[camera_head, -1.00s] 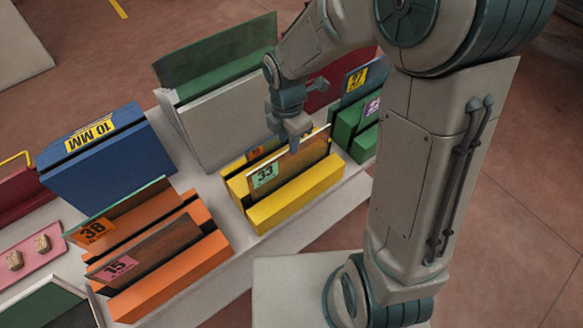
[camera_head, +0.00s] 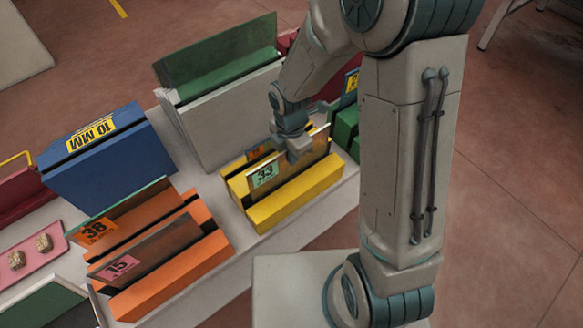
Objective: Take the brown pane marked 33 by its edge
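The brown pane marked 33 (camera_head: 290,174) stands upright in the front slot of the yellow rack (camera_head: 300,193), with a green label at its left end. My gripper (camera_head: 297,156) is at the pane's top edge, right of the label. Its fingers point down and overlap the edge in the picture. The fingertips are small and partly merged with the pane, so I cannot tell whether they are closed on it.
Behind the 33 pane, an orange-labelled pane (camera_head: 258,152) stands in the same rack. An orange rack (camera_head: 180,270) holds panes 38 (camera_head: 125,215) and 15 (camera_head: 150,250). A white rack (camera_head: 225,125) with a green pane (camera_head: 220,55) rises behind left. A green rack (camera_head: 345,127) is at right.

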